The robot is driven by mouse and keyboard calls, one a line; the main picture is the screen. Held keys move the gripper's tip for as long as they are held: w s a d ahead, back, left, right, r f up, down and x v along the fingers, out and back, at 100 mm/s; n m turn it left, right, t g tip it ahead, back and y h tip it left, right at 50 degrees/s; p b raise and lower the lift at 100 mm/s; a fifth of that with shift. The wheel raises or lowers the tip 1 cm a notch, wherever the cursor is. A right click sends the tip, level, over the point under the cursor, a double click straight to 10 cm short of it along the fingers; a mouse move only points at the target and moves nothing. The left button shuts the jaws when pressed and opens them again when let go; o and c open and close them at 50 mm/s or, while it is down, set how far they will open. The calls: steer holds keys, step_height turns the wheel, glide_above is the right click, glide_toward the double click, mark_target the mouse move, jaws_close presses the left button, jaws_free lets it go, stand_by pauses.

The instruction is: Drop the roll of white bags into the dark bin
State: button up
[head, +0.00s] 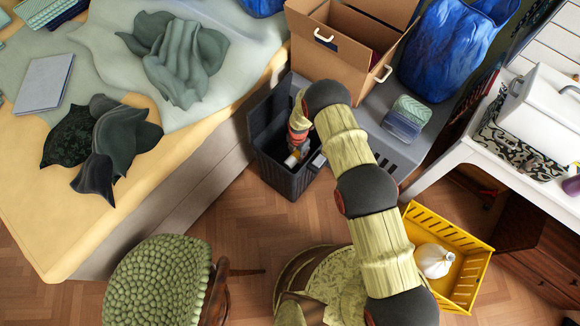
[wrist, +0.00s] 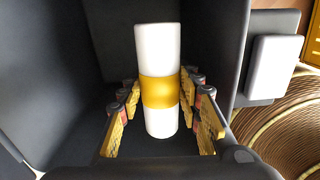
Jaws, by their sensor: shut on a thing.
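The roll of white bags (wrist: 158,50) is a white cylinder with a yellow band around its middle. In the wrist view it stands lengthwise between the two fingers of my gripper (wrist: 160,125), which is shut on it. In the head view my gripper (head: 297,150) reaches down into the opening of the dark bin (head: 288,184), and a small white part of the roll (head: 291,161) shows below it. The bin's dark walls (wrist: 205,45) surround the roll in the wrist view. Most of the roll is hidden by my gripper in the head view.
An open cardboard box (head: 335,55) stands behind the bin, with a blue bag (head: 440,50) at its right. A bed (head: 190,150) with clothes lies to the left. A yellow crate (head: 470,250) holding a white pouch-like thing (head: 434,261) and a green stool (head: 160,280) stand in front.

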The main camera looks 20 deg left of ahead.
steer(key=shift+s+a+f, duration=0.1)
steer(key=shift+a+f, duration=0.1)
steer(key=shift+f, duration=0.3)
steer(key=b, duration=0.7)
glide_above(295, 172)
steer(key=s, duration=0.2)
steer(key=f, duration=1.8)
steer(key=shift+w+d, duration=0.15)
steer(key=shift+d, duration=0.15)
steer(key=shift+f, duration=0.6)
steer(key=o, duration=1.3)
steer(key=shift+o, duration=0.2)
step_height(295, 172, up, 13)
steer(key=p, duration=0.5)
steer(key=shift+r, duration=0.1)
